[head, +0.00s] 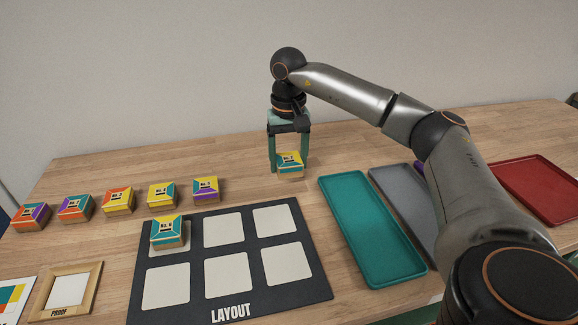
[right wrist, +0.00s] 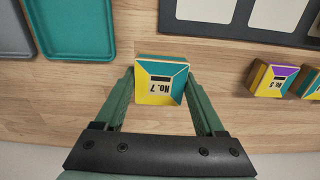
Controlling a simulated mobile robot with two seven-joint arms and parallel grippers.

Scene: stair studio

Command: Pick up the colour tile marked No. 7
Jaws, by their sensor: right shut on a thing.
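The tile marked No. 7 (right wrist: 160,82) is a small block with a yellow and teal top, and its label reads clearly in the right wrist view. My right gripper (head: 288,163) is shut on it, with a green finger on each side. In the head view the No. 7 tile (head: 289,170) hangs between the fingertips near the wooden table, behind the layout board. I cannot tell whether its base touches the table. My left gripper is not in view.
Several other colour tiles (head: 118,201) stand in a row at left. One tile (head: 168,233) sits on the dark LAYOUT board (head: 318,281), whose other squares are bare. Teal (head: 373,232), grey (head: 386,179) and red (head: 537,186) trays lie right. A PROOF frame (head: 94,281) lies front left.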

